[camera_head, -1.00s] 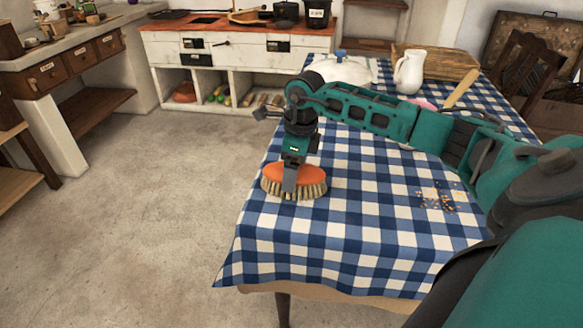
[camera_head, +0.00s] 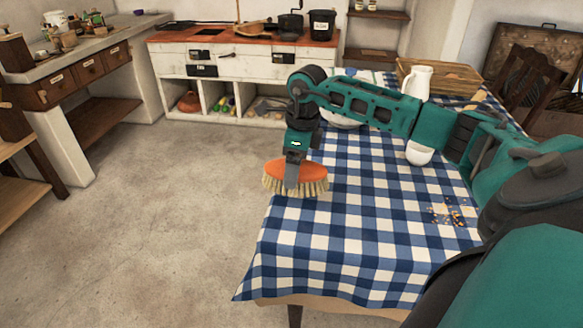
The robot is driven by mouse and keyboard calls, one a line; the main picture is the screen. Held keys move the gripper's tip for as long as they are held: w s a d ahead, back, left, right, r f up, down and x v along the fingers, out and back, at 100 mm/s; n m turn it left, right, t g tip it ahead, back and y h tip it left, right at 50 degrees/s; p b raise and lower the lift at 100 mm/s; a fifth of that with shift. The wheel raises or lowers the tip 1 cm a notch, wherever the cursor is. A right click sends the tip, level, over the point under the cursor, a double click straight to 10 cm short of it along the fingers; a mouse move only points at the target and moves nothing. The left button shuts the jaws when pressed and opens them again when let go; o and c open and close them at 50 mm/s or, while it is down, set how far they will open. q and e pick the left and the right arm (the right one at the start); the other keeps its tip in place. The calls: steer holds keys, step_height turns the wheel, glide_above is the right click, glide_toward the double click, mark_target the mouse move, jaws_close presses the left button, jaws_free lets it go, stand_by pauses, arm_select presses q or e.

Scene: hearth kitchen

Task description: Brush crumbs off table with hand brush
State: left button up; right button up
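The hand brush (camera_head: 312,171), with an orange top and pale bristles, is at the left edge of the table (camera_head: 330,262), bristles down. Part of it overlaps the floor in the picture; I cannot tell whether the bristles touch the cloth. My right gripper (camera_head: 292,176), on the arm from the right, is shut on the brush from above. Orange-brown crumbs (camera_head: 452,212) lie scattered on the blue-and-white checked cloth at the right, close to my arm and well apart from the brush. My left gripper is not in view.
A white bowl (camera_head: 419,154) stands just below my forearm. A white pitcher (camera_head: 417,80) and a wooden tray (camera_head: 448,72) stand at the table's far end, with a dark chair (camera_head: 528,76) beyond. The near cloth is clear. Open floor lies left.

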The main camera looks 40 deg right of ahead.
steer(key=shift+r+p, duration=0.5)
steer(key=shift+r, duration=0.65)
